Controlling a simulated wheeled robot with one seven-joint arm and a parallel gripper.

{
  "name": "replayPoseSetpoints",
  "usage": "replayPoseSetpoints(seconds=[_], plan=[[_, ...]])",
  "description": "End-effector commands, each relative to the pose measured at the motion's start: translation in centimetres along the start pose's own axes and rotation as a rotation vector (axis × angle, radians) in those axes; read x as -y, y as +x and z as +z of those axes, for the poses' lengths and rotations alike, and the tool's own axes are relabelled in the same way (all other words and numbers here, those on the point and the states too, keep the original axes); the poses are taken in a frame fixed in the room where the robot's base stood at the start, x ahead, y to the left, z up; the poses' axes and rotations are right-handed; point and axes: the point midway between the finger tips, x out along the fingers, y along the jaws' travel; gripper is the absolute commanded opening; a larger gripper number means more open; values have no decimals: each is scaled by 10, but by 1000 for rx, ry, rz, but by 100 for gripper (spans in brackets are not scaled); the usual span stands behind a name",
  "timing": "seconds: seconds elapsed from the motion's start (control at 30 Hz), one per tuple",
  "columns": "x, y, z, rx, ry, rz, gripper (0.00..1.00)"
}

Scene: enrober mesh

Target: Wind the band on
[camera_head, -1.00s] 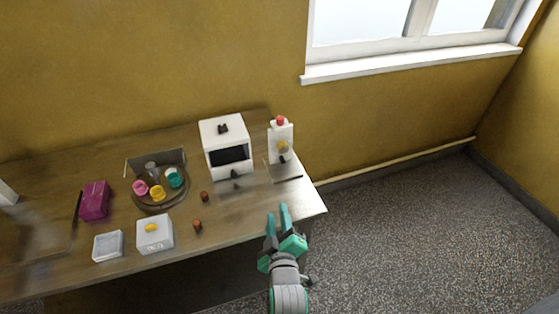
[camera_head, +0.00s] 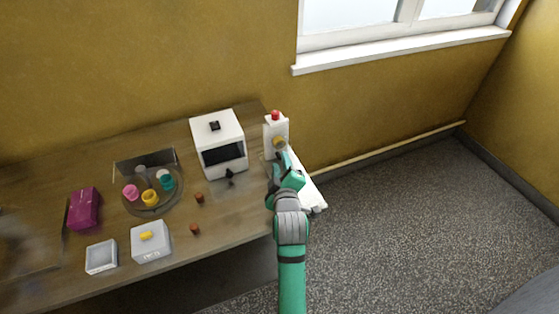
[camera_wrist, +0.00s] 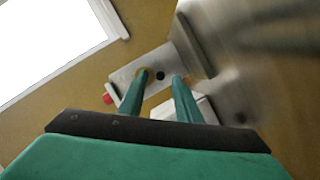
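My gripper (camera_head: 279,160) is just in front of the panel, near the knob. In the wrist view the two teal fingers (camera_wrist: 162,78) are apart, with a dark spot of the panel (camera_wrist: 124,78) showing between them. The red button (camera_wrist: 107,98) is off to the left.
A white machine (camera_head: 218,131) with a dark opening stands left of the panel. Small brown pieces (camera_head: 195,230) sit near the front edge.

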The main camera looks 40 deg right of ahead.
Motion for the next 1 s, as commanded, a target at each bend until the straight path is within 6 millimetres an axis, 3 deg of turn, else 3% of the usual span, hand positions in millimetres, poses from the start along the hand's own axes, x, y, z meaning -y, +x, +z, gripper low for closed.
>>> replayPoseSetpoints(seconds=[0.2, 0.53, 0.57, 0.7, 1.0], plan=[[0, 20, 0, -1, 1, -1, 31], [1, 23, -1, -2, 1, -2, 31], [1, 23, -1, -2, 1, -2, 29], [2, 23, -1, -2, 1, -2, 0], [2, 23, -2, -2, 15, -9, 0]])
